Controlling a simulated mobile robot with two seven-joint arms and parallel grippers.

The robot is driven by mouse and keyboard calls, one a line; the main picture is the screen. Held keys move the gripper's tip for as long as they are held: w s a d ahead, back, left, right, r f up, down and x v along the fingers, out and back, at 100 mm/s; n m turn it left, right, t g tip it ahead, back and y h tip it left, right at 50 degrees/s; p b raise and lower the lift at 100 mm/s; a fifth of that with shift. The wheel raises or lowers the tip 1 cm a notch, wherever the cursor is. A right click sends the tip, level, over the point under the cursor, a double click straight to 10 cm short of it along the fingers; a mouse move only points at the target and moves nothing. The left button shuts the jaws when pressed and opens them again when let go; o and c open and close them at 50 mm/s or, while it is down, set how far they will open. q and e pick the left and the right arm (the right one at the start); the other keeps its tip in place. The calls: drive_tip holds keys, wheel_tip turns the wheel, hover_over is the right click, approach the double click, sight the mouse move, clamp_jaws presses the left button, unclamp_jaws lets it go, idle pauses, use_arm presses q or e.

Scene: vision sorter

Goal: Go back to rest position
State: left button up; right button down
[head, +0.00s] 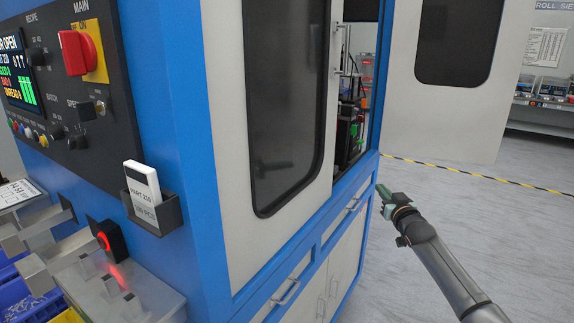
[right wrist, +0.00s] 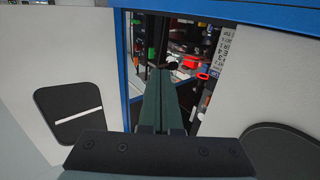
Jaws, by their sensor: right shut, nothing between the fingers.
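My right gripper (head: 382,190) is at the end of my right arm, which comes in from the lower right in the head view. It is beside the right edge of the blue and white machine (head: 185,120), over the grey floor, and appears apart from the machine. In the right wrist view the two green fingers (right wrist: 160,75) lie together with nothing between them. They point toward an opening (right wrist: 185,50) in the machine, where red, green and dark parts show. My left gripper is not in view.
The sorter's window door (head: 285,100) has a vertical handle (head: 335,45). A control panel with a red switch (head: 80,52) and a card holder (head: 158,213) are at the left. A white door panel (head: 440,110) stands at the back right. Grey floor (head: 500,220) is clear at the right.

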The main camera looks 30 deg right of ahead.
drive_tip(key=s+a+f+n+g+y+p, duration=0.1)
drive_tip(key=s+a+f+n+g+y, duration=0.15)
drive_tip(key=a+f, duration=0.85)
drive_tip(key=s+a+f+n+g+y+p, duration=0.1)
drive_tip(key=s+a+f+n+y, duration=0.2)
drive_tip(key=a+f, duration=0.85)
drive_tip(key=s+a+f+n+g+y, duration=0.1)
drive_tip(key=s+a+f+y, duration=0.1)
drive_tip(key=s+a, duration=0.9)
drive_tip(key=s+a+f+g+y+p, duration=0.1)
drive_tip(key=s+a+f, duration=0.4)
drive_tip(key=s+a, duration=0.5)
drive_tip(key=a+g+y, duration=0.1)
drive_tip(key=a, duration=0.5)
drive_tip(key=shift+s+n+y, duration=0.35)
drive_tip(key=shift+s, duration=0.05)
